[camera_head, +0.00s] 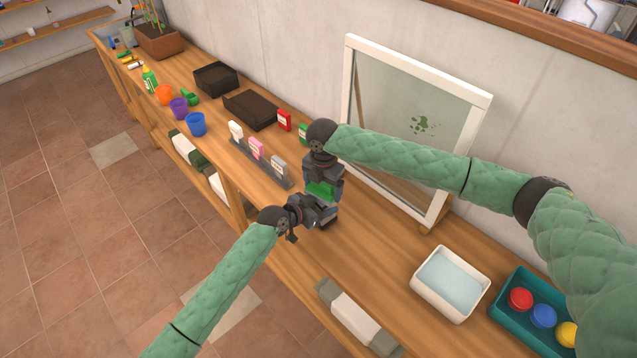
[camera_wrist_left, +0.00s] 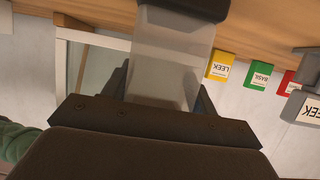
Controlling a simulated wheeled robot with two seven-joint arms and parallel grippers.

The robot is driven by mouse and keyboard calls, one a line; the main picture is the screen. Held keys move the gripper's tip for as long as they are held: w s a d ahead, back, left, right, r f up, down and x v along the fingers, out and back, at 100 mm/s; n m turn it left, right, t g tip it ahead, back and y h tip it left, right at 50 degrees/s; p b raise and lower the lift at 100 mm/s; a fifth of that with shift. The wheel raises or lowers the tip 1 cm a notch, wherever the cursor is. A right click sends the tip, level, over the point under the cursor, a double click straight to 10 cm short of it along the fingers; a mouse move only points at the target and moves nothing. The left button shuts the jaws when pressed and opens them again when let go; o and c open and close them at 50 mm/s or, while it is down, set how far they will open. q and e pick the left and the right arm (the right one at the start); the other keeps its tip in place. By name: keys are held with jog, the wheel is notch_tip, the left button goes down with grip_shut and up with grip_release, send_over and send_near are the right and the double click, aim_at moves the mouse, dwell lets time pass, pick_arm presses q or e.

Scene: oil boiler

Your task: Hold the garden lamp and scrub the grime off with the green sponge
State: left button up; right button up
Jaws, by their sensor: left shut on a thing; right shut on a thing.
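My left gripper (camera_head: 318,210) is shut on the garden lamp over the workbench. In the left wrist view the lamp shows a pale, see-through body (camera_wrist_left: 168,62) between the fingers and a dark end (camera_wrist_left: 190,7) at the top edge. In the head view the grippers mostly hide the lamp. My right gripper (camera_head: 322,178) is shut on the green sponge (camera_head: 320,190), just above the left gripper. The sponge is close to the lamp; I cannot tell whether they touch. No grime can be made out on the lamp's visible part.
The wooden bench (camera_head: 375,255) has a white basin of water (camera_head: 450,283) and a teal tray (camera_head: 505,325) with coloured round things at right. A framed pane (camera_head: 400,110) with a green smear stands behind. Seed packets (camera_head: 257,148), dark trays (camera_head: 250,108) and cups (camera_head: 196,124) stand left.

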aim_at(331, 189)
pick_arm(q)
jog(key=shift+w+r, duration=0.1)
pick_arm(e)
jog(key=shift+s+d+r, duration=0.1)
jog(key=shift+s+d, duration=1.05)
jog(key=shift+s, duration=0.3)
jog(key=shift+w+a+r, duration=0.15)
jog(key=shift+w+a, duration=1)
jog(key=shift+w, duration=0.05)
jog(key=shift+w+a+f, duration=0.2)
jog(key=shift+w+a, duration=0.85)
jog(key=shift+w, duration=0.3)
jog(key=shift+r, duration=0.1)
jog(key=shift+r, duration=2.95)
jog(key=shift+r, duration=1.5)
jog(key=shift+r, duration=0.1)
